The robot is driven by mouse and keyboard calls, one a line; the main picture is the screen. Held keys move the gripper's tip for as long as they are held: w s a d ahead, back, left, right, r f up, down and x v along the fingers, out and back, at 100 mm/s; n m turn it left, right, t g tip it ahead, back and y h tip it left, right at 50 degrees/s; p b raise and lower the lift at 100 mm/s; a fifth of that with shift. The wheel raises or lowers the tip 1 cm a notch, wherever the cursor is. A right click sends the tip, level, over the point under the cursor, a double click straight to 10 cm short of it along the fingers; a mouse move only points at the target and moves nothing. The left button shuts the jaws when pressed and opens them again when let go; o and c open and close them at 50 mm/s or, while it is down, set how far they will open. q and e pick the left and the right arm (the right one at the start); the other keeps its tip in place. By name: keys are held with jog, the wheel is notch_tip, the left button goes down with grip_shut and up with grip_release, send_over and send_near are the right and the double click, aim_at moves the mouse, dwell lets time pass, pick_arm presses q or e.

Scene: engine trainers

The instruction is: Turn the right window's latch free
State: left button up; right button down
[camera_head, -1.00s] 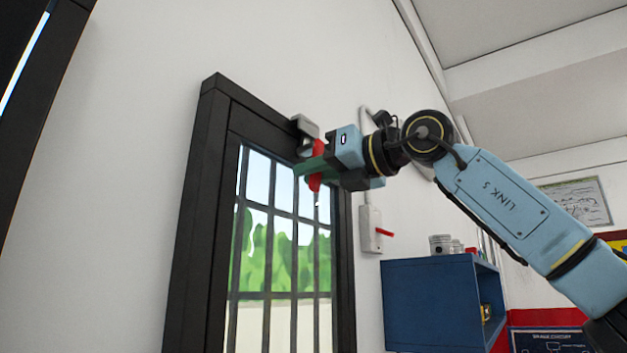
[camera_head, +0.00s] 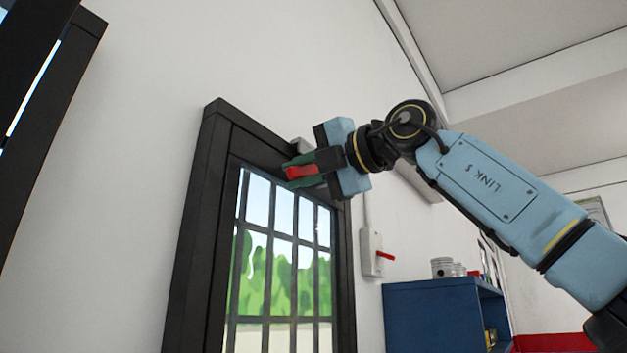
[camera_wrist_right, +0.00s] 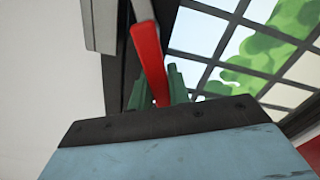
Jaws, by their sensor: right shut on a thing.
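The right window (camera_head: 190,240) is a black frame with a barred pane. Its latch has a red handle (camera_head: 300,172), now lying roughly level across the top of the frame, and a grey housing (camera_head: 302,145) partly hidden behind my gripper. My right gripper (camera_head: 304,171) is shut on the red handle, its green fingers above and below it. My left gripper is not in view.
A wall box with a red lever (camera_head: 372,253) is mounted just right of the window. A blue cabinet (camera_head: 430,315) with metal parts on top stands below it. Another black frame (camera_head: 50,90) is at the upper left. The wall between the frames is bare.

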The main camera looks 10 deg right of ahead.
jog(key=m, duration=0.1)
jog(key=r+m, duration=0.1)
jog(key=shift+s+a+r+m, duration=0.1)
jog(key=shift+s+r+m, duration=0.05)
jog(key=shift+m, duration=0.15)
jog(key=shift+r+m, duration=0.3)
jog(key=shift+m, duration=0.4)
jog(key=shift+r+m, duration=0.25)
jog(key=shift+m, duration=0.45)
jog(key=c, duration=1.3)
grip_release()
jog(key=shift+s+d+f, duration=0.1)
jog(key=shift+s+d, duration=0.1)
jog(key=shift+s, duration=0.05)
jog(key=b+v, duration=0.5)
jog(key=v, duration=0.8)
